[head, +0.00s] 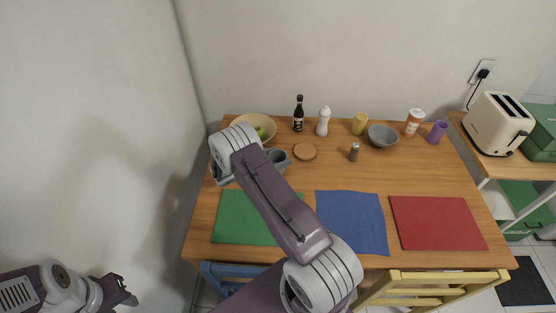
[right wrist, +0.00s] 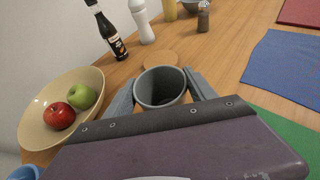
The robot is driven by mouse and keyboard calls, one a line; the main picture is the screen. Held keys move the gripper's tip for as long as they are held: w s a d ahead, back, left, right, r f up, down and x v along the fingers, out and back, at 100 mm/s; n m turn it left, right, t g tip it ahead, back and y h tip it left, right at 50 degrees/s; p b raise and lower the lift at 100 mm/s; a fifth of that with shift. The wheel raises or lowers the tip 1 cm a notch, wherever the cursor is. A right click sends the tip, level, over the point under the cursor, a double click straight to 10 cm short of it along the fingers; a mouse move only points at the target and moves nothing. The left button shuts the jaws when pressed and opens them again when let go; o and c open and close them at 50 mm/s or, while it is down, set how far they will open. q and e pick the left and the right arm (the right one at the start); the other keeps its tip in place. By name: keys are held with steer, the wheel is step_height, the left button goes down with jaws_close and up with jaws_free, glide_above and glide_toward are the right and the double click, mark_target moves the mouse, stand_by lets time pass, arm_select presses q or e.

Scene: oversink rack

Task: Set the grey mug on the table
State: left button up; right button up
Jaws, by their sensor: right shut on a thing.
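The grey mug (head: 278,158) shows at the left part of the wooden table (head: 370,173), partly hidden behind my right arm in the head view. In the right wrist view the mug (right wrist: 160,88) has its open, empty mouth facing up. My right gripper (right wrist: 163,92) is shut on it, one finger on each side. I cannot tell whether its base touches the table. My left gripper (head: 124,291) is at the lower left, away from the table; its jaws are too small to judge.
A bowl with apples (right wrist: 62,105) is left of the mug. A round cork mat (head: 304,151), a soy sauce bottle (head: 298,115) and a white shaker (head: 323,122) are close behind and right. Green (head: 235,220), blue (head: 352,222) and red (head: 437,222) mats lie along the front.

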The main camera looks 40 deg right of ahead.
steer(key=shift+w+f, duration=0.15)
steer(key=shift+f, duration=0.6)
steer(key=o, duration=1.6)
steer(key=shift+f, duration=0.1)
